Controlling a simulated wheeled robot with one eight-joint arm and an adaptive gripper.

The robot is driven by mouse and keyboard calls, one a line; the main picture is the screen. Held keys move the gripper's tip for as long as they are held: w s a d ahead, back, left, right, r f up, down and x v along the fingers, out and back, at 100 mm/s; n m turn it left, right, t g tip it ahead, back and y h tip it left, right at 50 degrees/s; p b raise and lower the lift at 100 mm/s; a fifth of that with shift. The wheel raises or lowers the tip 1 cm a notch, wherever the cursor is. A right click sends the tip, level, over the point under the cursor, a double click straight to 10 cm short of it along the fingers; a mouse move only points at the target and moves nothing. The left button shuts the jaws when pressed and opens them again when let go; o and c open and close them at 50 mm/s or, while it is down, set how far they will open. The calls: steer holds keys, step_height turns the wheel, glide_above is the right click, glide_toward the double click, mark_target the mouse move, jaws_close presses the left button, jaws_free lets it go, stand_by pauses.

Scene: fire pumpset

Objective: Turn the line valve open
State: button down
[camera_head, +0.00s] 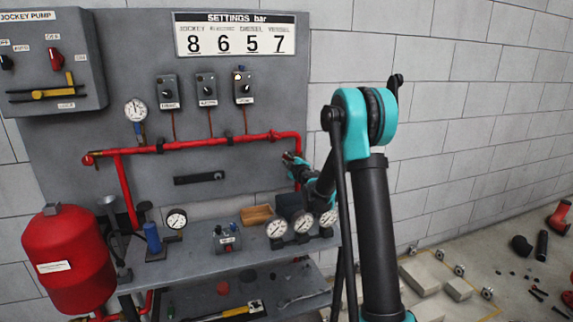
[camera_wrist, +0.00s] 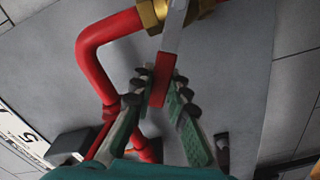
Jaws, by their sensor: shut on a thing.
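The line valve has a brass body (camera_wrist: 153,13) on the red pipe, at the top of the wrist view. Its flat silver lever (camera_wrist: 173,35) runs down from the body, roughly crosswise to the pipe, and ends in a red grip (camera_wrist: 163,72). My gripper (camera_wrist: 160,90) has its two green fingers on either side of the red grip and is shut on it. In the head view my gripper (camera_head: 294,163) is at the right end of the red pipework, where my arm hides most of the valve.
The red pipe (camera_head: 215,142) runs along the grey panel and bends down at the right. Gauges (camera_head: 303,222) stand on the shelf below my forearm. A red tank (camera_head: 68,262) is at the left. Several loose parts lie on the floor at the right.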

mark_target(300, 146)
steer(key=d+r+m, duration=0.1)
steer(key=m, duration=0.1)
steer(key=r+m, duration=0.1)
steer(key=shift+w+d+m, duration=0.2)
steer(key=shift+d+m, duration=0.15)
steer(key=shift+m, duration=0.05)
steer(key=m, duration=0.1)
steer(key=d+r+m, duration=0.1)
steer(key=shift+w+d+m, duration=0.2)
steer(key=shift+m, duration=0.1)
steer(key=m, duration=0.1)
steer(key=d+m, duration=0.1)
steer(key=shift+w+d+r+m, duration=0.2)
steer(key=shift+w+d+m, duration=0.05)
steer(key=shift+m, duration=0.05)
steer(key=shift+w+d+r+m, duration=0.1)
steer(key=shift+w+d+m, duration=0.1)
steer(key=shift+d+m, duration=0.95)
steer(key=shift+a+m, duration=0.25)
steer(key=shift+m, duration=0.1)
steer(key=c, duration=1.5)
jaws_free()
steer(key=shift+o, duration=0.2)
steer(key=v, duration=1.2)
steer(key=shift+r, duration=0.1)
